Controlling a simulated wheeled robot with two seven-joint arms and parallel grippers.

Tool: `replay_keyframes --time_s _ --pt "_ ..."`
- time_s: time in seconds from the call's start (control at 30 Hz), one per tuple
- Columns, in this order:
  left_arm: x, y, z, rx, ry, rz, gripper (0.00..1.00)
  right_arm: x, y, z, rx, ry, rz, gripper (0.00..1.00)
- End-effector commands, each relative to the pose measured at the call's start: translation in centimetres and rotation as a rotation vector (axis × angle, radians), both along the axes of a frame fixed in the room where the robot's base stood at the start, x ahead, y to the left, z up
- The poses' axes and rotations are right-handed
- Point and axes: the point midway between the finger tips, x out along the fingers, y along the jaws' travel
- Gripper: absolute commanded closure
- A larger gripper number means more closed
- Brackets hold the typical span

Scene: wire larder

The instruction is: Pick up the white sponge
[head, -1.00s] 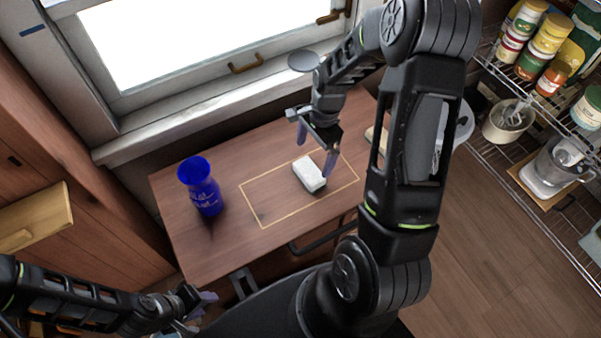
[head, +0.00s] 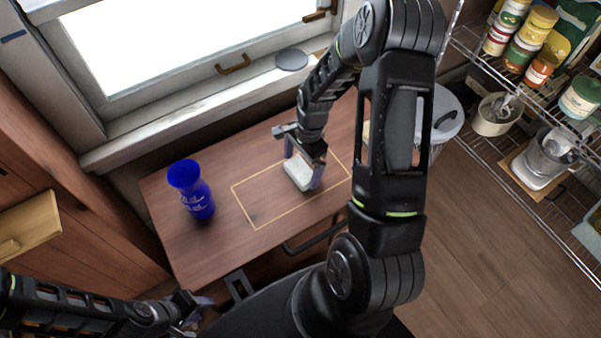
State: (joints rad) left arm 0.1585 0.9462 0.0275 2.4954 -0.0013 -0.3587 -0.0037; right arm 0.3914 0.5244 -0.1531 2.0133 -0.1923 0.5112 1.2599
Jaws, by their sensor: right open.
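The white sponge (head: 297,175) lies inside the thin tan outline on the wooden table (head: 215,245) in the head view. My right gripper (head: 303,166) is down at the sponge, pointing at the table. Its two grey-purple fingers are open, one on either side of the sponge. Whether they touch it cannot be seen. My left gripper (head: 197,308) is low at the left, in front of the table's near edge and away from the sponge. Its jaws are too small and overlapped to tell.
A blue vase (head: 193,192) stands on the table's left part. A window with a sill (head: 180,125) is behind the table. A wire rack (head: 520,95) with jars and pots stands at right, near a grey bin (head: 446,105). Bare tabletop lies between vase and outline.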

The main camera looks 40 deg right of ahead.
Motion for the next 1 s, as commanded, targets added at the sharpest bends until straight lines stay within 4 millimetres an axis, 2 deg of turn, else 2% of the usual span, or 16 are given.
replay_keyframes --time_s 0.03,0.1,0.2,0.77,1.0 --pt "0.0 0.0 -0.2 0.0 0.0 0.0 0.62 -0.1 0.2 -1.0 0.001 0.003 -0.001 0.0" --pt "0.0 0.0 -0.3 0.0 0.0 0.0 0.62 0.0 0.3 -1.8 0.001 0.002 -0.001 0.0" --pt "0.0 0.0 -0.4 0.0 0.0 0.0 0.62 0.0 0.4 -2.3 0.0 0.0 0.0 0.0" --pt "0.0 0.0 -0.3 0.0 0.0 0.0 0.62 0.0 0.4 -2.3 0.0 -0.001 0.0 0.0" --pt "0.0 0.0 -0.3 0.0 0.0 0.0 0.62 0.0 0.4 -2.3 0.0 -0.001 0.0 0.17"
